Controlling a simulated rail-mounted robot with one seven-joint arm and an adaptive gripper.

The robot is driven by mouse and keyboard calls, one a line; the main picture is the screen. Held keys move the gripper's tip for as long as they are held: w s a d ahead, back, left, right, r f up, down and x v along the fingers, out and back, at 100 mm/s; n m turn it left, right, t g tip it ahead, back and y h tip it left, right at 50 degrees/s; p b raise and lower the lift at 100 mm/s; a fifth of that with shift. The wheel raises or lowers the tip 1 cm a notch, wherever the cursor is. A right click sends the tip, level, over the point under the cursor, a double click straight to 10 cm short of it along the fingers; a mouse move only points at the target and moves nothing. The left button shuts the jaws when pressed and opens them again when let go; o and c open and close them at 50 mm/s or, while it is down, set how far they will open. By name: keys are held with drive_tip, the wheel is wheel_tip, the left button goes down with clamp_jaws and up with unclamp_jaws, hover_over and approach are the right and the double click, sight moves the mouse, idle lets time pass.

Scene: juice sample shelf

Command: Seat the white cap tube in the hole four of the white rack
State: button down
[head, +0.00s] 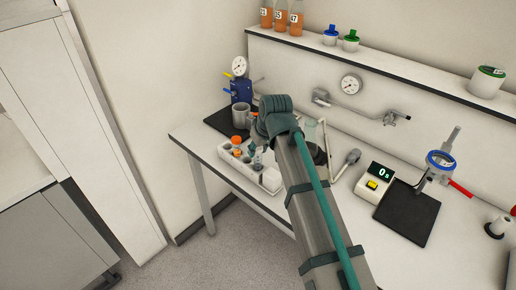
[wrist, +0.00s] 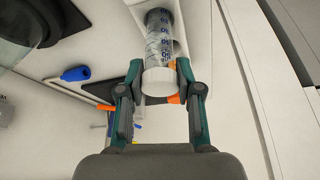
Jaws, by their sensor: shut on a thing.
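The white cap tube (wrist: 159,42) is clear with blue markings, and its white cap end faces the wrist camera. My gripper (wrist: 159,72) is shut on it near the cap. The white rack (head: 267,182) stands along the front left of the bench, with dark holes in its top. In the head view my gripper is over the rack, mostly hidden behind my arm. The tube's lower end is hidden, so I cannot tell whether it is in a hole, or which one.
An orange-capped item (head: 237,140) stands at the rack's far end. A grey mug (head: 241,116) and a blue gauge device (head: 240,88) are behind. A scale (head: 374,183) and black pad (head: 408,213) lie to the right.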

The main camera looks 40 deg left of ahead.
drive_tip(key=shift+f+b, duration=0.3)
drive_tip(key=shift+f, duration=0.8)
idle(0.6)
drive_tip(key=c, duration=0.7)
unclamp_jaws()
drive_tip(key=shift+r, duration=0.1)
